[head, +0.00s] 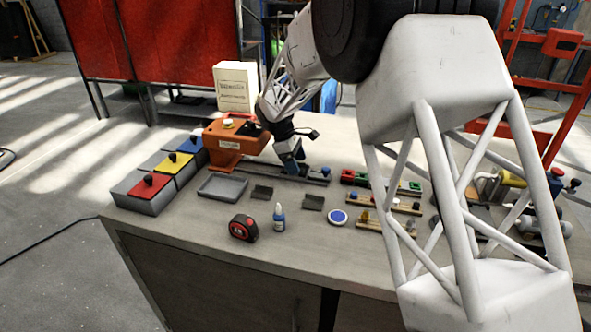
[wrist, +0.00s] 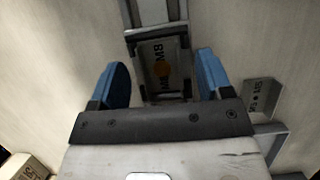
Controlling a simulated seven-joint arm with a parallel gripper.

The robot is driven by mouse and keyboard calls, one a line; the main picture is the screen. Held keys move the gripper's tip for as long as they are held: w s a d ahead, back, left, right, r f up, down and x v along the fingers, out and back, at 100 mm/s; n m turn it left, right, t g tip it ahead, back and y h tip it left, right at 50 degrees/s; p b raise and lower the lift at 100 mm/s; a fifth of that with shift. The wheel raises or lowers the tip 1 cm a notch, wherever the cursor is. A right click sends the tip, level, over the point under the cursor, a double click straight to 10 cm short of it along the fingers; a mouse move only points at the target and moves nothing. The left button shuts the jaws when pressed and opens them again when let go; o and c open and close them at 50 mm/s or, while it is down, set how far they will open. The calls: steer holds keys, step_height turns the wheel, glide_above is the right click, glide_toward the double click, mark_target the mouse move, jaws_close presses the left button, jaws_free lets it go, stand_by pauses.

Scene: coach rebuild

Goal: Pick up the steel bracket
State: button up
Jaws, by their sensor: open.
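My gripper (head: 291,160) is over the back middle of the bench, beside a long grey rail-like part (head: 312,177). In the wrist view my gripper (wrist: 164,78) has its two blue fingers wide apart, with nothing held between them. Beyond and between the fingers is a dark frame-like piece (wrist: 178,60) marked M8, with an orange-brown spot. A grey metal channel (wrist: 152,12) runs up from it. I cannot tell for certain which grey part is the steel bracket. A grey angled piece (wrist: 272,140) shows at the right, partly hidden by my gripper body.
An orange box-like unit (head: 235,143) stands left of my gripper. Red, yellow and blue-lidded boxes (head: 150,188) line the left edge. A grey tray (head: 222,187), tape measure (head: 243,228) and small bottle (head: 279,217) are nearer. My arm hides part of the right side.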

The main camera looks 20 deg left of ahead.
steer(key=shift+d+f, duration=0.2)
steer(key=shift+f, duration=0.2)
steer(key=c, duration=1.1)
steer(key=shift+r, duration=0.1)
steer(key=shift+r, duration=1.4)
steer(key=shift+s+d+r, duration=0.1)
steer(key=shift+s+r, duration=0.1)
steer(key=shift+r, duration=0.1)
steer(key=s+d, duration=0.2)
steer(key=s, duration=0.2)
steer(key=s+d+r, duration=0.1)
steer(key=s+d, duration=0.2)
steer(key=s, duration=0.2)
steer(key=s+d, duration=0.2)
steer(key=s, duration=0.2)
steer(key=shift+s+d+r, duration=0.2)
steer(key=shift+s, duration=0.15)
